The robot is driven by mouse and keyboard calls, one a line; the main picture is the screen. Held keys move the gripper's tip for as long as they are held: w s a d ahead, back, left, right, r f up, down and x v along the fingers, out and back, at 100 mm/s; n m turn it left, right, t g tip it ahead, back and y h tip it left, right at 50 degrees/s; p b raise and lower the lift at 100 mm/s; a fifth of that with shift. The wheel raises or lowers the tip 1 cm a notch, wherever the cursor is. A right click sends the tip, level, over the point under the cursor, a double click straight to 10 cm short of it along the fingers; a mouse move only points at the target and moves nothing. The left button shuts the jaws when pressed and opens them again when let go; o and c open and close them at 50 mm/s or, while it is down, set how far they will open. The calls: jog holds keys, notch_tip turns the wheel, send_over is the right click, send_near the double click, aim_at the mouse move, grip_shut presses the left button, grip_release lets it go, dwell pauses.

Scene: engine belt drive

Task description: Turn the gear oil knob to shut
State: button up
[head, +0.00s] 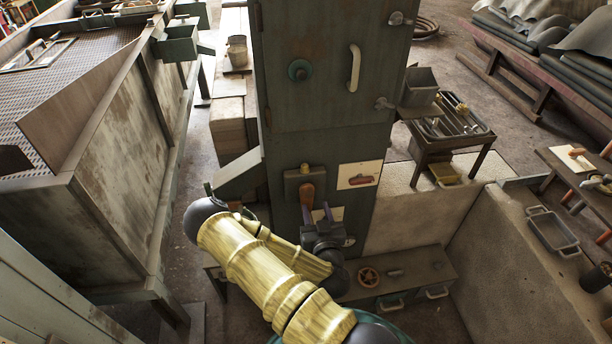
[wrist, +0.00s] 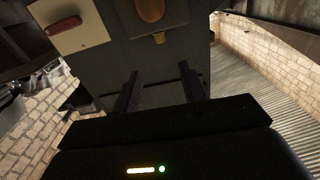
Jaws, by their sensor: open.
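A tall dark green cabinet (head: 330,120) stands in the middle of the head view. An orange-brown handle (head: 307,192) hangs from a small box on its front; its rounded end (wrist: 150,9) shows at the top of the wrist view. A teal round knob (head: 300,69) sits higher on the cabinet, and an orange handwheel (head: 369,277) is on the low box at its foot. I cannot read which one is the gear oil knob. My gripper (head: 317,213) is open and empty, just below the orange-brown handle; its two fingers (wrist: 159,72) stand apart in the wrist view.
A sloped metal ledge (head: 236,174) juts out at left. A tool stand (head: 445,130) is at right, and a large rusty metal bin (head: 100,180) fills the left.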

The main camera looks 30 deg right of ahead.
jog(key=w+b, duration=0.1)
jog(key=w, duration=0.1)
jog(key=b, duration=0.6)
send_near(306, 169)
jog(key=shift+s+a+f, duration=0.2)
jog(key=shift+s+a, duration=0.15)
jog(key=shift+s, duration=0.05)
jog(key=b, duration=0.6)
jog(key=shift+w+d, duration=0.25)
jog(key=shift+w, duration=0.1)
jog(key=p+x, duration=0.1)
jog(key=x, duration=0.7)
jog(key=shift+w+d+r, duration=0.15)
jog(key=shift+w, duration=0.2)
grip_shut()
